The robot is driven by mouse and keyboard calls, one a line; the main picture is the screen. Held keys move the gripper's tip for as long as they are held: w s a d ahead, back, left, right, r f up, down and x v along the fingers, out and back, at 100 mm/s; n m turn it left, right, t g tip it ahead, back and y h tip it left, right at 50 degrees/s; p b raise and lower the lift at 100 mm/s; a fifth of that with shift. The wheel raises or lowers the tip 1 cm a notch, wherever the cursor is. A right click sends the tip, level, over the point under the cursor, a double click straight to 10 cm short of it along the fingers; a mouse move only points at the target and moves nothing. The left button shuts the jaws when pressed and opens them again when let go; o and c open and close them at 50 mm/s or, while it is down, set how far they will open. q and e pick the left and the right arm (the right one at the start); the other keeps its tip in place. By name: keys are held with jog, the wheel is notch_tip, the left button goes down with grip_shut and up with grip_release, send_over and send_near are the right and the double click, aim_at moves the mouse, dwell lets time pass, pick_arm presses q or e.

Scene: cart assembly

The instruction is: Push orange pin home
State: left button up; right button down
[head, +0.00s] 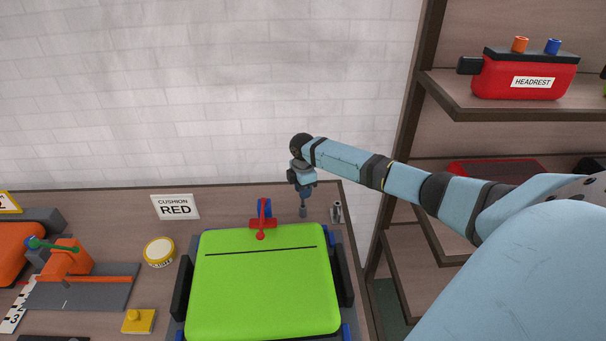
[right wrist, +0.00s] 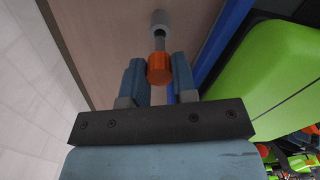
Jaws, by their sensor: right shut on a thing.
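The orange pin (right wrist: 160,68) has an orange head and a grey shaft that runs to a grey cylindrical end (right wrist: 159,20). My right gripper (right wrist: 158,78) is shut on the orange head, with one finger on each side. In the head view my right gripper (head: 302,190) points down above the back of the table, behind the green cushion (head: 262,285). A grey shaft and end show below it there; the orange head cannot be made out. Whether the grey end is part of the pin or a separate socket, I cannot tell. My left gripper is not in view.
A red toggle clamp (head: 262,223) stands at the cushion's back edge. A small grey cylinder (head: 337,211) stands right of the gripper. Shelves (head: 500,110) stand right.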

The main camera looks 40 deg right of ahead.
aim_at(303, 203)
jog(key=shift+f, duration=0.2)
jog(key=shift+f+b, duration=1.2)
jog(key=shift+f, duration=1.05)
jog(key=shift+f, duration=0.1)
jog(key=c, duration=0.8)
grip_release()
notch_tip(303, 203, up, 14)
jog(key=shift+f, duration=0.1)
